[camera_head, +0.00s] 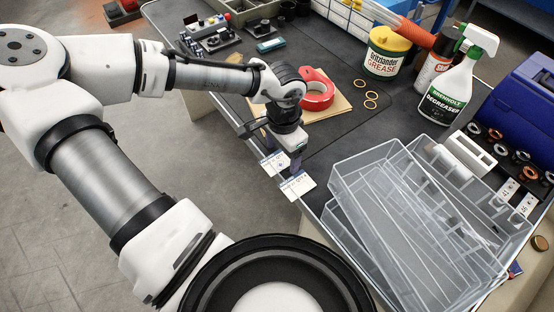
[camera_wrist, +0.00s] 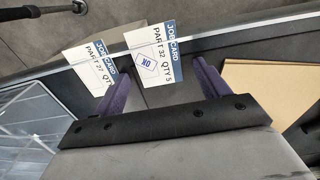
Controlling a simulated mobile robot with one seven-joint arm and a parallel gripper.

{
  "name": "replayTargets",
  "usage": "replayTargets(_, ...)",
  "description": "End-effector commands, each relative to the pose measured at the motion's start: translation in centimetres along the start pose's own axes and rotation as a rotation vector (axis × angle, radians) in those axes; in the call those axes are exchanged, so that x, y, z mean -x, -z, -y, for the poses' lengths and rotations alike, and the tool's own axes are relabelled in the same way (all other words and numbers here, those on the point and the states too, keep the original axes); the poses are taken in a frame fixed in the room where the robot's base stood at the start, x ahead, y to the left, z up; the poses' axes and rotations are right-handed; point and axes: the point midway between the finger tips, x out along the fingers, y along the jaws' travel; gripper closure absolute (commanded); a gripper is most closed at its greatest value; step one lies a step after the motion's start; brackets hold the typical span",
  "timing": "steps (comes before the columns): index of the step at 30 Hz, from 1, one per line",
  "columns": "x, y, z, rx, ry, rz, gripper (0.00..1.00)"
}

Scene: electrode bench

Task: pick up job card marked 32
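The job card marked 32 (camera_wrist: 163,70) is white with a blue header strip and a small blue-outlined square mark. It lies at the bench edge, partly past it. In the head view it appears as the upper card (camera_head: 273,163). A second card marked 27 (camera_wrist: 88,60) lies beside it and shows lower right in the head view (camera_head: 299,187). My gripper (camera_wrist: 160,68) is open, its two purple fingers apart. In the wrist view card 32 shows between the fingers, and the left finger covers part of card 27. Contact cannot be told.
A clear divided tray (camera_head: 338,172) stands right of the cards. A red tape roll (camera_head: 318,92) lies on a tan board (camera_head: 338,110) behind my gripper. A grease tub (camera_head: 385,55) and a spray bottle (camera_head: 452,95) stand farther back. Floor is open beyond the bench edge.

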Motion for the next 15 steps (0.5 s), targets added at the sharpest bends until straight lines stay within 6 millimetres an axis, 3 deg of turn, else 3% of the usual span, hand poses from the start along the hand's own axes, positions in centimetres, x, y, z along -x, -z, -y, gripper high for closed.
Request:
replayTargets(1, 0.02, 0.0, 0.02, 0.0, 0.0, 0.0, 0.32)
replayTargets(10, 0.02, -0.01, 0.02, 0.0, 0.001, 0.0, 0.71)
replayTargets(15, 0.02, -0.01, 0.02, 0.0, 0.0, 0.0, 0.73)
